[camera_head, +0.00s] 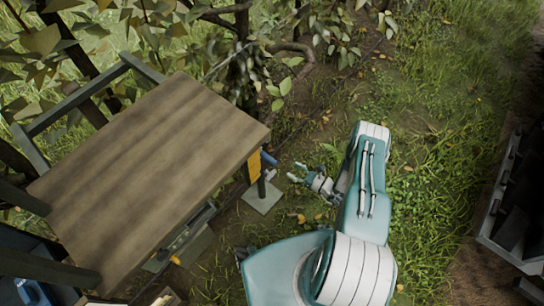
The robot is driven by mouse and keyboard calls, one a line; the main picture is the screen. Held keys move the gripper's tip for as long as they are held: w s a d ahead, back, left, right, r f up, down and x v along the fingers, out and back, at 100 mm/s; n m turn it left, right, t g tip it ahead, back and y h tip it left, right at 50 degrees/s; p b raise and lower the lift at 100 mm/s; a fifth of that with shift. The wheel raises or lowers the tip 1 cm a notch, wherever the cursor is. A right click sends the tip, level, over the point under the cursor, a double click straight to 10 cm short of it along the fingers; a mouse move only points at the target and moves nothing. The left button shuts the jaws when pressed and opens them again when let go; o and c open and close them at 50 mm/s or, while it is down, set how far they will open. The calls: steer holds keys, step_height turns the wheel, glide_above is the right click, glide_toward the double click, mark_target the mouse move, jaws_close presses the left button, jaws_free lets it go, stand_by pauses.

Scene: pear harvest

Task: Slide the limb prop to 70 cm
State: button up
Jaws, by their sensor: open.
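The limb prop seems to be the dark upright post (262,186) on a square grey foot plate (258,200), just past the right edge of the wooden tabletop. The tabletop may hide some of the prop. No height reading is legible at this size. My gripper (295,175) is open and empty, to the right of the blue part, with its fingers pointing left toward the post. A small gap shows between them.
The brown wooden tabletop (145,180) fills the left. A tree trunk (243,50) with leafy branches stands behind it. A dark crate-like structure (515,190) is at the right edge. Grass (430,130) between my arm and that structure is open.

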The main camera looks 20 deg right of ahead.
mark_target(274, 162)
steer(key=shift+m+t+h, duration=0.6)
steer(key=shift+m+h, duration=0.1)
steer(key=shift+m, duration=0.2)
steer(key=w+a+f, duration=0.1)
steer(key=w+a, duration=0.1)
steer(key=w+a+f, duration=0.1)
steer(key=w+a, duration=0.1)
steer(key=w, duration=0.1)
steer(key=w+a+f, duration=0.1)
steer(key=w+a, duration=0.1)
steer(key=shift+w+a+f, duration=0.2)
steer(key=shift+w+f, duration=0.05)
steer(key=shift+f, duration=0.05)
steer(key=shift+c, duration=0.2)
jaws_close()
